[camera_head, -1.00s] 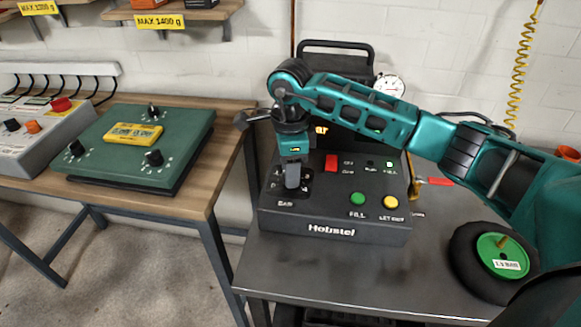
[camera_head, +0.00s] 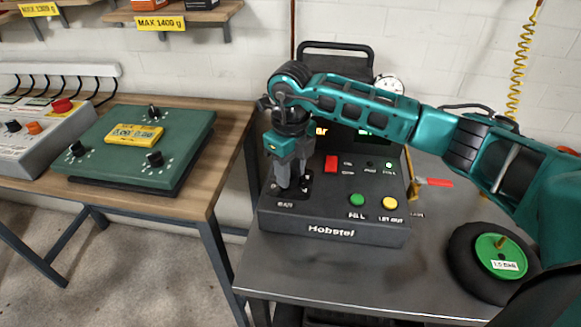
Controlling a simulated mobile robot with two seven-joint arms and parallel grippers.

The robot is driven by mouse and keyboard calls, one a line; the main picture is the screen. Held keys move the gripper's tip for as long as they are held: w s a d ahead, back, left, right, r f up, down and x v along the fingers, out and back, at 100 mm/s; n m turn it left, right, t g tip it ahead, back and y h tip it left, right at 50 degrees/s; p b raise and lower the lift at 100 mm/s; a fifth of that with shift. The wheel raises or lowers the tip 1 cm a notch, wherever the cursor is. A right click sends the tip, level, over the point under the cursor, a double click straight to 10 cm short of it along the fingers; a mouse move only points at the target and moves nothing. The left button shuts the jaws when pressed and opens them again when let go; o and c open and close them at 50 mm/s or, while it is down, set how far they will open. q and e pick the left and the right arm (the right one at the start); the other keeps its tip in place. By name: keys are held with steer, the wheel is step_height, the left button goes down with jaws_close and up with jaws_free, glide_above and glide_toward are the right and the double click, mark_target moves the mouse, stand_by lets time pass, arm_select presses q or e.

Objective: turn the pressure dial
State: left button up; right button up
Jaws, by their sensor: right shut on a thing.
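The black inflator machine (camera_head: 335,215) stands on the dark metal table and bears the name Hobstel on its front. Its pressure dial (camera_head: 293,185) is on the left of the sloped panel, on a black plate above the label BAR. My right gripper (camera_head: 293,187) points straight down over this plate, one finger on each side of the dial, and is shut on it. The fingers and wrist hide most of the dial, so its pointer and setting cannot be read. The machine's display is partly hidden behind my right arm. My left gripper is not in view.
The panel also has a red switch (camera_head: 331,164), a green button (camera_head: 357,199) and a yellow button (camera_head: 390,203). A wheel (camera_head: 492,262) with a green hub lies at the right. A wooden table (camera_head: 205,190) with a green control box (camera_head: 140,165) stands at the left.

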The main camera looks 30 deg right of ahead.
mark_target(291, 171)
steer(key=m, duration=0.4)
steer(key=shift+p, duration=0.35)
steer(key=shift+m, duration=1.3)
steer(key=o, duration=1)
step_height(291, 171, up, 13)
steer(key=shift+s+f, duration=0.1)
